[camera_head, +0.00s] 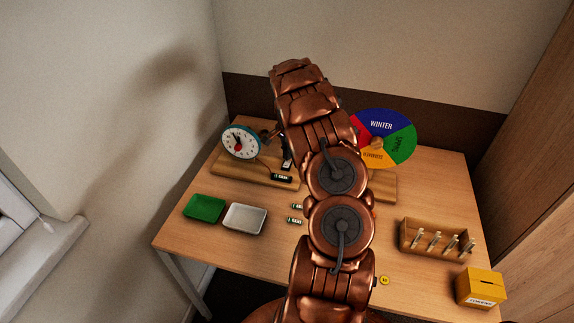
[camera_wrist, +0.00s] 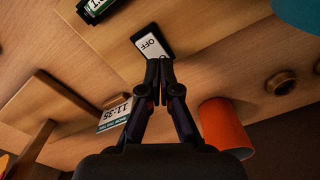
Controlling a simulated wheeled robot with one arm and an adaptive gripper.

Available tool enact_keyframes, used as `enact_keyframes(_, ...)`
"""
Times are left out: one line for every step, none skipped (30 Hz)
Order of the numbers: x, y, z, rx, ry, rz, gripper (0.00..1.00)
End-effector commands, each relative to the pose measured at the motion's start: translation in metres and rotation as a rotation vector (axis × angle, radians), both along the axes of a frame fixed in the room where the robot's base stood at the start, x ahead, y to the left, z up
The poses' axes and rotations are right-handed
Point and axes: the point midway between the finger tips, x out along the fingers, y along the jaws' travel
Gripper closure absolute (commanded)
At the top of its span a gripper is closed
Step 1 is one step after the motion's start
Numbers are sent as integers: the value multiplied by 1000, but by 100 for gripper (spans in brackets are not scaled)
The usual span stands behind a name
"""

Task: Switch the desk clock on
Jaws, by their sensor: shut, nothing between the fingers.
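The desk clock (camera_head: 240,142) has a white face and a teal rim. It stands on a wooden base (camera_head: 228,170) at the table's back left in the head view. A teal edge (camera_wrist: 300,12) at the wrist view's top right looks like the clock's rim. A black rocker switch with a white plate reading OFF (camera_wrist: 152,42) is on the wood in the wrist view. My gripper (camera_wrist: 159,66) is shut and empty, its tips at the switch's near edge; I cannot tell whether they touch it.
A card reading 11:35 (camera_wrist: 114,113) and an orange cylinder (camera_wrist: 226,126) flank my fingers. A season wheel (camera_head: 400,135) stands at the back right. Green (camera_head: 205,208) and white (camera_head: 245,218) trays are front left. A peg rack (camera_head: 436,240) and yellow box (camera_head: 481,286) are right.

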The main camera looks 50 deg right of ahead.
Motion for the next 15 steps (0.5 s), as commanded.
enact_keyframes(0,0,4,-1,-1,0,100)
enact_keyframes(0,0,5,0,-1,0,100)
enact_keyframes(0,0,8,0,-1,0,100)
enact_keyframes(0,0,10,1,0,0,100)
enact_keyframes(0,1,12,1,0,0,100)
enact_keyframes(0,1,14,1,1,1,100)
enact_keyframes(0,1,16,1,1,1,100)
enact_keyframes(0,1,18,1,1,1,100)
enact_keyframes(0,1,20,1,2,1,100)
enact_keyframes(0,1,22,1,2,1,100)
enact_keyframes(0,1,24,1,1,1,100)
enact_keyframes(0,0,26,1,1,1,100)
enact_keyframes(0,0,28,1,1,0,100)
enact_keyframes(0,0,30,1,0,0,100)
enact_keyframes(0,0,33,1,0,0,100)
